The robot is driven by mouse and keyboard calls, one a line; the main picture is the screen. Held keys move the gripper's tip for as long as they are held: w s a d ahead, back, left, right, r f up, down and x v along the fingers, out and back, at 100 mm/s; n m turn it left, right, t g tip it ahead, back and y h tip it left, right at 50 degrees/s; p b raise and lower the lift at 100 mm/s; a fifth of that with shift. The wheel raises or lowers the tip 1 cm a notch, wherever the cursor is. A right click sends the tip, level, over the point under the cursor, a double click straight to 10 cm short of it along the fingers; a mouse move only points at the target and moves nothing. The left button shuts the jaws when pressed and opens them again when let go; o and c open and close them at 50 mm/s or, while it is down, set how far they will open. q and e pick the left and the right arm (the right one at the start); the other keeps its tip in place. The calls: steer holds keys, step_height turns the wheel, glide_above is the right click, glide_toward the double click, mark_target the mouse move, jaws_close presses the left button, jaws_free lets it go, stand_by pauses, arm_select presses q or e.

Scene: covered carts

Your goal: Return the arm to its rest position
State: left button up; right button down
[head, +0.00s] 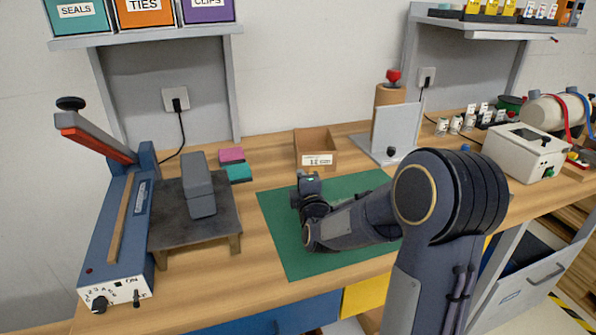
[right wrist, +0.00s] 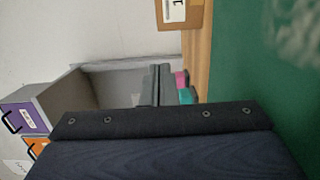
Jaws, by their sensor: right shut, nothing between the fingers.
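My right arm reaches in from the right in the head view, folded over the green mat (head: 275,222). Its right gripper (head: 309,180) is above the mat, and its fingers are hard to make out there. In the right wrist view the fingers of my right gripper (right wrist: 155,85) lie together, shut, with nothing held between them. The gripper is clear of the small cardboard bin (head: 317,160) behind it. My left gripper is not in view.
A blue heat sealer (head: 118,225) with a raised arm and a dark platform bearing a grey block (head: 199,188) stand at left. Pink (head: 231,155) and teal (head: 239,173) pieces lie behind. A white device (head: 525,150) stands at right. Bare wood lies in front of the mat.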

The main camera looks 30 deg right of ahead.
steer(key=shift+v, duration=1.5)
steer(key=s+a+r+m+y+p, duration=0.1)
steer(key=s+a+r+m+g+y+p, duration=0.1)
steer(key=m, duration=0.1)
steer(key=s+a+r+m+g+y+p, duration=0.1)
steer(key=s, duration=0.1)
steer(key=shift+s+a+m+y, duration=0.1)
steer(key=shift+a+m+y, duration=0.15)
steer(key=shift+m+y, duration=0.05)
steer(key=s+a+m+g+y+p, duration=0.3)
steer(key=s+a+m+g, duration=0.1)
steer(key=s, duration=0.8)
steer(key=s+a+m+g+y+p, duration=0.3)
steer(key=s+a+m, duration=0.4)
steer(key=s, duration=0.6)
steer(key=shift+s+a+r+g+y+p, duration=0.3)
steer(key=shift+a+r+g+p, duration=0.2)
steer(key=shift+a+g, duration=0.65)
